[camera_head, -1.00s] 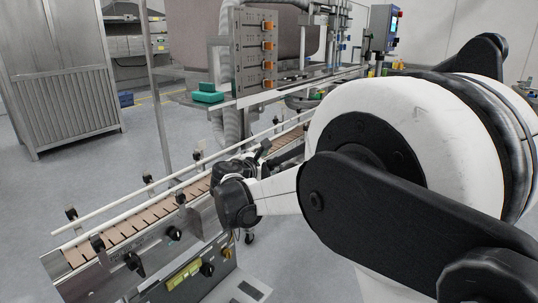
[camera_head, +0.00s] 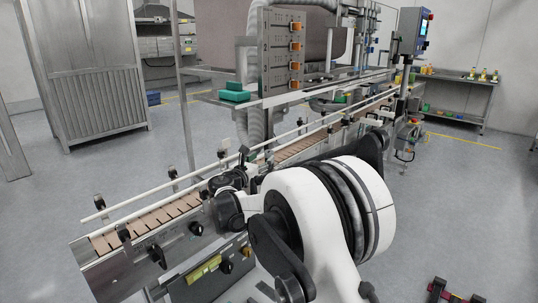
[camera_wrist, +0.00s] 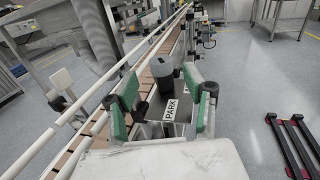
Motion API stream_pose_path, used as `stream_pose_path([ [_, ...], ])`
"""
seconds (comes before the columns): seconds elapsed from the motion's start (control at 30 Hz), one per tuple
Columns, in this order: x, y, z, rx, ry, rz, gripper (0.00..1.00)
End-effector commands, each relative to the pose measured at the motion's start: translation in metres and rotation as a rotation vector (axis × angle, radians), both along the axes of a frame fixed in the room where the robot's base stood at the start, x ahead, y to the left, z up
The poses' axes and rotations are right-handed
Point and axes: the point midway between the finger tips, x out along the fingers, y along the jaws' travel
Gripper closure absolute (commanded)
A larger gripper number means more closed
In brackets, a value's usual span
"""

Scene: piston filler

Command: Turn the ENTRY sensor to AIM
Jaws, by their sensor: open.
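In the wrist view, a sensor with a dark, rounded head (camera_wrist: 161,66) stands beside the conveyor's rail, on a bracket with a white label reading PARK (camera_wrist: 171,110). My gripper (camera_wrist: 160,78) is open, its two green-padded fingers on either side of the sensor head. I cannot tell whether either finger touches it. No AIM mark is readable. In the head view, my gripper (camera_head: 228,181) is small and dark at the conveyor's near side, partly hidden by my wrist, and the sensor cannot be made out there.
The conveyor (camera_head: 160,215) with its brown slats and white guide rail (camera_head: 150,200) runs diagonally past my gripper. Black clamp knobs (camera_head: 157,256) stick out from its near side. A control panel (camera_head: 203,270) sits below. Open floor lies at right, with a dark red-marked object (camera_wrist: 292,142) on it.

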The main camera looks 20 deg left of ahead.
Motion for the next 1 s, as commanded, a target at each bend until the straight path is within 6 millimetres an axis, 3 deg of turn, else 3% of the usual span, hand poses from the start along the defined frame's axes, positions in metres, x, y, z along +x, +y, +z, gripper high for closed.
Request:
stream_pose_path([
  [0.1,0.023,-0.003,-0.001,0.000,0.000,-0.002,0.53],
  [0.33,0.052,-0.006,-0.001,0.001,0.000,-0.001,0.53],
  [0.77,0.062,-0.007,0.000,0.001,0.000,0.000,0.53],
  [1.0,0.062,-0.007,0.000,0.001,0.000,0.000,0.81],
])
